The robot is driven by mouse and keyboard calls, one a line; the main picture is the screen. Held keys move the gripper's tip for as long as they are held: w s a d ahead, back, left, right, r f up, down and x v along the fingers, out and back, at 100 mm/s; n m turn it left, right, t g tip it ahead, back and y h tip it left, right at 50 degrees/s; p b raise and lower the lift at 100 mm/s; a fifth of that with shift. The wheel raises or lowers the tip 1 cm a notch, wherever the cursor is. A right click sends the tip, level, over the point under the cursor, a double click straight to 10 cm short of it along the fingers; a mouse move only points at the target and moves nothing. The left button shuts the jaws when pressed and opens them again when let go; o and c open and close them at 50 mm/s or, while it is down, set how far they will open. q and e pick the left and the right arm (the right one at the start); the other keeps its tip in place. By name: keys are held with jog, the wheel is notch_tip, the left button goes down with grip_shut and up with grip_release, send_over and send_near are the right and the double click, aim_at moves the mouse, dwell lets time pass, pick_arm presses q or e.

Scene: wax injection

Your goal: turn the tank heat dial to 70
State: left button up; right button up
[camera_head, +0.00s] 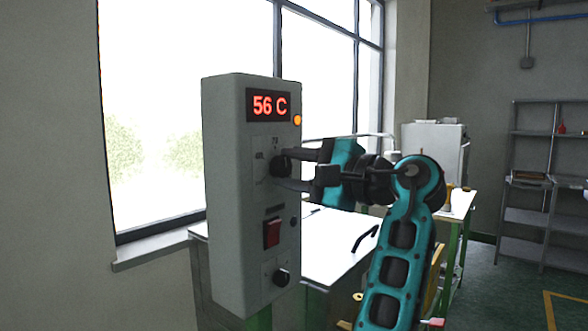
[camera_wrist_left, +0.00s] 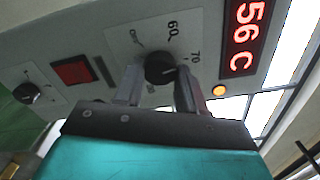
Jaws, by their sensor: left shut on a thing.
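The grey control box (camera_head: 225,200) stands upright at the centre left of the head view. Its red display (camera_head: 269,105) reads 56 C, with an orange lamp lit beside it; the display also shows in the wrist view (camera_wrist_left: 243,38). The black tank heat dial (camera_wrist_left: 160,68) sits on a plate with marks including 60 and 70; I cannot tell exactly where it points. My left gripper (camera_head: 284,170) is shut on the dial, one finger on each side, as the wrist view (camera_wrist_left: 157,88) also shows. My right gripper is not in view.
Below the dial are a red switch (camera_head: 272,232) and a second black knob (camera_head: 281,277). A white-topped table (camera_head: 335,240) stands behind the box. Windows are behind at left, and a metal shelf (camera_head: 540,215) stands at far right.

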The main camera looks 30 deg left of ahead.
pick_arm(q)
jog(key=shift+m, duration=0.6)
jog(key=o, duration=1.1)
jog(key=shift+c, duration=0.2)
jog(key=s+d+b, duration=0.1)
jog(key=d, duration=1.2)
